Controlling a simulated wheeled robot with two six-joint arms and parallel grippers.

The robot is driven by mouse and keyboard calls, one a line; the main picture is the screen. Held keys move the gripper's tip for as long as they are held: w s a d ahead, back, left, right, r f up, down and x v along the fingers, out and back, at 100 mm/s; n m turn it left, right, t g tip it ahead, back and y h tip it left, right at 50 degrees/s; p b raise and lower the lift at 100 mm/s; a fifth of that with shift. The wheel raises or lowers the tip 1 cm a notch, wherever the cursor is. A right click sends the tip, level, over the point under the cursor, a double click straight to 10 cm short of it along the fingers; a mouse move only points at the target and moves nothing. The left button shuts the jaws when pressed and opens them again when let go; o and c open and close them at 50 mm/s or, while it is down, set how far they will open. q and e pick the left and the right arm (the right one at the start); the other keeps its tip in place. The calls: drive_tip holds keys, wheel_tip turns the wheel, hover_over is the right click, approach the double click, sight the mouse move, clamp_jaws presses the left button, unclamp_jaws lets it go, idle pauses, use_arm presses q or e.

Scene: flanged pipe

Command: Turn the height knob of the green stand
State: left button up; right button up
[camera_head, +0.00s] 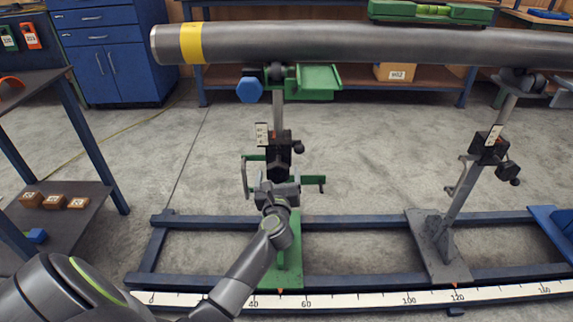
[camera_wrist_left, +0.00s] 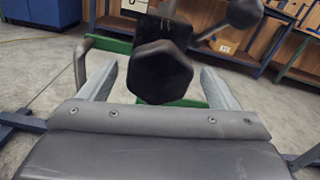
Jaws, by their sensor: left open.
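The green stand (camera_head: 288,250) stands on the blue rail frame under the pipe (camera_head: 330,43). Its post carries a dark clamp block with a black faceted knob on the front, which I take to be the height knob (camera_wrist_left: 160,72). A lever with a ball end (camera_wrist_left: 245,12) sticks out to the right of that block. My left gripper (camera_head: 277,182) is in front of the knob, and its arm hides part of the stand. In the left wrist view its two pale fingers are apart, one on each side of the knob. Contact cannot be told. My right gripper is not in view.
A blue hexagonal knob (camera_head: 250,90) sits near the stand's top, left of the post. A grey stand (camera_head: 437,250) with a similar clamp stands to the right. A white scale (camera_head: 350,298) runs along the front rail. A side table (camera_head: 85,215) holds small blocks at left.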

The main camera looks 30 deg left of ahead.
use_arm(q)
drive_tip(key=shift+w+a, duration=0.35)
drive_tip(key=shift+w, duration=0.15)
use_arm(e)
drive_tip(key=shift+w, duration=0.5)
